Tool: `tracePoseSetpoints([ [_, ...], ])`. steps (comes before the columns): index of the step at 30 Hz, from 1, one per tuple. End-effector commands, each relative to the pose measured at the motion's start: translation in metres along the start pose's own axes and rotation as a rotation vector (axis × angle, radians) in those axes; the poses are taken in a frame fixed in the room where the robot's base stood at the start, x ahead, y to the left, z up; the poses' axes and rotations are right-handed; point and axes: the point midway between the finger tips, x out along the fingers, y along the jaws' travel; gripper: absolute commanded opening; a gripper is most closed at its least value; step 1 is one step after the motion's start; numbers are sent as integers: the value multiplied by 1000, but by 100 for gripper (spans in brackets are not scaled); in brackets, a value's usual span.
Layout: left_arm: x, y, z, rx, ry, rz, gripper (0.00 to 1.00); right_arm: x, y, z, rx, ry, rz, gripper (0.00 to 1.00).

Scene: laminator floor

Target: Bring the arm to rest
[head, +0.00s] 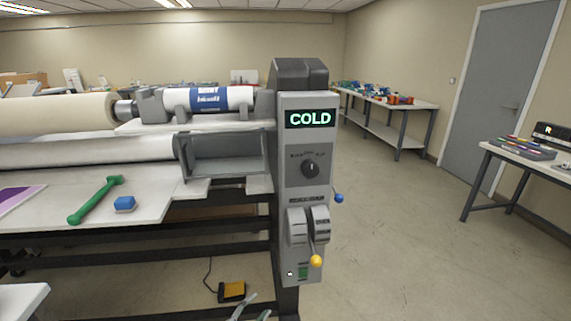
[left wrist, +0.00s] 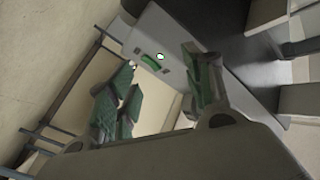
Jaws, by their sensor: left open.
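My left gripper (head: 250,309) shows at the bottom edge of the head view, in front of the laminator and below its control column (head: 308,190). In the left wrist view its green-padded fingers (left wrist: 160,92) stand apart with nothing between them. The column carries a lit COLD display (head: 310,118), a dark dial (head: 310,167) and a lever with a yellow knob (head: 316,261). The gripper looks apart from the column in both views. Most of the left arm is out of the head view. My right gripper is not in view.
A yellow foot pedal (head: 232,291) lies on the floor below. A white surface (head: 20,300) shows at bottom left. The floor right of the column is clear.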

Motion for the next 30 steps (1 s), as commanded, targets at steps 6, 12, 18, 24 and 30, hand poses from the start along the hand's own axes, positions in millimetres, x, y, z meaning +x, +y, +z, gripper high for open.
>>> tracePoseSetpoints([
  [6, -42, 22, 90, -101, -258, 1, 51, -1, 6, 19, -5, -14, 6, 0],
  [12, -96, 50, 161, -193, -481, 4, 51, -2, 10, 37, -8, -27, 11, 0],
  [18, -161, 85, 216, -288, -696, 9, 51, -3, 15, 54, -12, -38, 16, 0],
  [24, -234, 126, 256, -383, -901, 16, 51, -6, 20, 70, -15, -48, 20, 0],
  [30, -312, 170, 278, -479, -1099, 25, 51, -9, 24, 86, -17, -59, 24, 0],
])
